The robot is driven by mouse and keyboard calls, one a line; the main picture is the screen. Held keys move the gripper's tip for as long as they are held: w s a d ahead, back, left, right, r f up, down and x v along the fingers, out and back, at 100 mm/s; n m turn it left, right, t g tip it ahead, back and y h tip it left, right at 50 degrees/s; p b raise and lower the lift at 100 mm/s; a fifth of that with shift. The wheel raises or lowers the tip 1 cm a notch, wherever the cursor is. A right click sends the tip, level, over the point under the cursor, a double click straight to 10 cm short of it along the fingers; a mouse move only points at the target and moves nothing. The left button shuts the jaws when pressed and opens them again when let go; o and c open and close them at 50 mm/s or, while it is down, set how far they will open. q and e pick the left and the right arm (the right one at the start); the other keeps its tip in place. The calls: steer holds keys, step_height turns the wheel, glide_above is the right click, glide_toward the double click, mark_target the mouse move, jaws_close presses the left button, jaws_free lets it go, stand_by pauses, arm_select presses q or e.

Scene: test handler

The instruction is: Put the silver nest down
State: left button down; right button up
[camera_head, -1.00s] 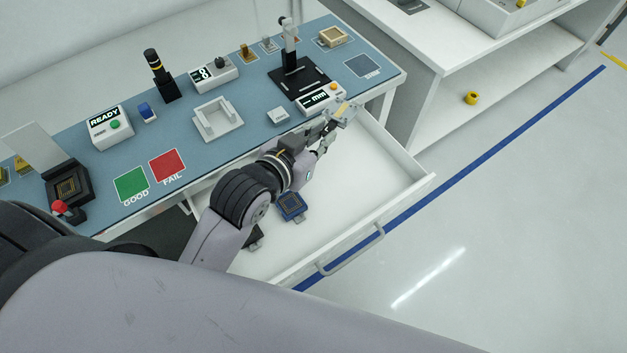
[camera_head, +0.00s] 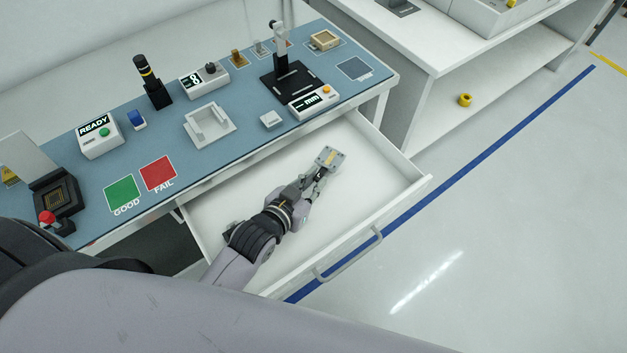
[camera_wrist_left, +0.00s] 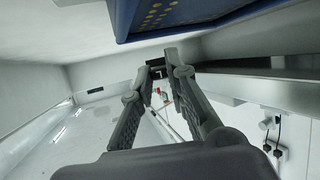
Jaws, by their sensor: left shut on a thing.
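The silver nest (camera_head: 331,155) is a small grey plate with a yellowish strip. It shows in the head view within the outline of the open white drawer (camera_head: 375,168). My left gripper (camera_head: 321,174) is shut on its near side. I cannot tell whether the nest touches the drawer floor. In the left wrist view the fingers (camera_wrist_left: 165,72) converge toward their tips, and the nest is not clearly visible there. A blue nest (camera_wrist_left: 185,14) spans the top of that view; in the head view my arm hides it. My right gripper is not in view.
The blue-topped bench (camera_head: 240,150) behind the drawer carries a grey cradle (camera_head: 209,126), a READY box (camera_head: 100,137), a black stand (camera_head: 292,80) and GOOD and FAIL pads. The drawer's right part is bare. A white shelf unit (camera_head: 440,110) stands at the right.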

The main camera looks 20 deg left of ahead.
arm_select(q)
steer(key=shift+f, duration=0.55)
steer(key=c, duration=1.6)
jaws_free()
steer(key=shift+o, duration=0.2)
steer(key=shift+r, duration=0.25)
steer(key=v, duration=1.1)
steer(key=shift+w+r, duration=0.1)
steer(key=shift+r, duration=0.25)
steer(key=shift+s+a+r, duration=0.1)
steer(key=shift+s+r, duration=0.25)
steer(key=shift+s, duration=0.2)
